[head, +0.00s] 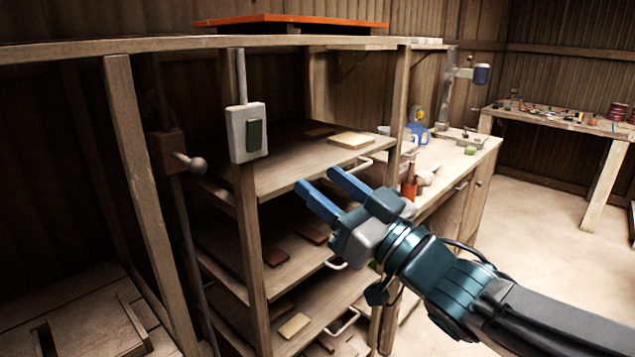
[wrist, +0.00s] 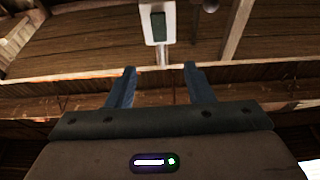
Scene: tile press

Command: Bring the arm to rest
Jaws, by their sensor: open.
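My gripper (head: 334,194) is open and empty in the head view, its two blue fingers pointing up and left. It is raised in front of the wooden shelf rack, near the front edge of the top shelf (head: 290,167). My arm reaches in from the lower right. In the wrist view my gripper (wrist: 160,88) shows both fingers spread apart with nothing between them. A white switch box with a dark green panel (head: 247,132) is fixed to the rack's post, left of the fingers and apart from them. It also shows in the wrist view (wrist: 158,22).
Tiles lie on the shelves, including a pale one (head: 351,140) on the top shelf. A lever with a round knob (head: 197,165) sticks out at the left. A workbench (head: 465,158) with bottles stands behind the arm. The floor (head: 545,230) at right is clear.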

